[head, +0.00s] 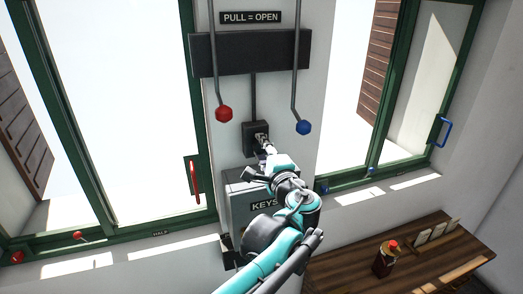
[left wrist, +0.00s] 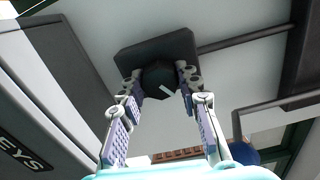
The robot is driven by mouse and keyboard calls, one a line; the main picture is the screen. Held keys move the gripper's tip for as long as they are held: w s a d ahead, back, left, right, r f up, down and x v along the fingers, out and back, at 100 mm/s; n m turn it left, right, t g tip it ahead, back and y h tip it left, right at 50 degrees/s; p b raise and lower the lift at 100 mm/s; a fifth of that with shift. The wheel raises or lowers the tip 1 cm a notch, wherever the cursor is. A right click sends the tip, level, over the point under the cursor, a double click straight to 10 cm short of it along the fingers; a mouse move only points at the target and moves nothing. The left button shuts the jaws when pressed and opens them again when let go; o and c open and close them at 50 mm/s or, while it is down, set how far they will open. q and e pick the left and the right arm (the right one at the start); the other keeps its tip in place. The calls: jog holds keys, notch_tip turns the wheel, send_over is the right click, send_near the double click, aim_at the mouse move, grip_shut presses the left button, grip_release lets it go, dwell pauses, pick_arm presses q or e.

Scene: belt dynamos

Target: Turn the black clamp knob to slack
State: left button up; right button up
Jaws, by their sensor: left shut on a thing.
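The black clamp knob (left wrist: 155,76) shows in the left wrist view on a dark square block (left wrist: 128,58), with a short white mark slanting across its face. In the head view the block (head: 249,131) is on the wall below a dark rod, and my gripper hides most of the knob. My left gripper (head: 264,144) reaches up to it. In the left wrist view its two fingers (left wrist: 162,86) are on either side of the knob, shut on it. My right gripper is not in view.
A grey KEYS box (head: 240,187) is just below the block. Levers with a red knob (head: 224,114) and a blue knob (head: 303,128) hang on either side. Green-framed windows flank the wall. A bottle (head: 385,261) stands on the wooden table (head: 345,270) at lower right.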

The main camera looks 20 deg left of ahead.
pick_arm(q)
jog(key=n, duration=0.5)
jog(key=shift+n+b, duration=0.3)
jog(key=shift+b, duration=0.05)
jog(key=n, duration=0.5)
jog(key=shift+f+n+b, duration=0.1)
jog(key=shift+n+b, duration=0.2)
jog(key=o, duration=1.2)
jog(key=shift+c, duration=0.2)
jog(key=shift+s, duration=0.1)
jog(key=v, duration=1.2)
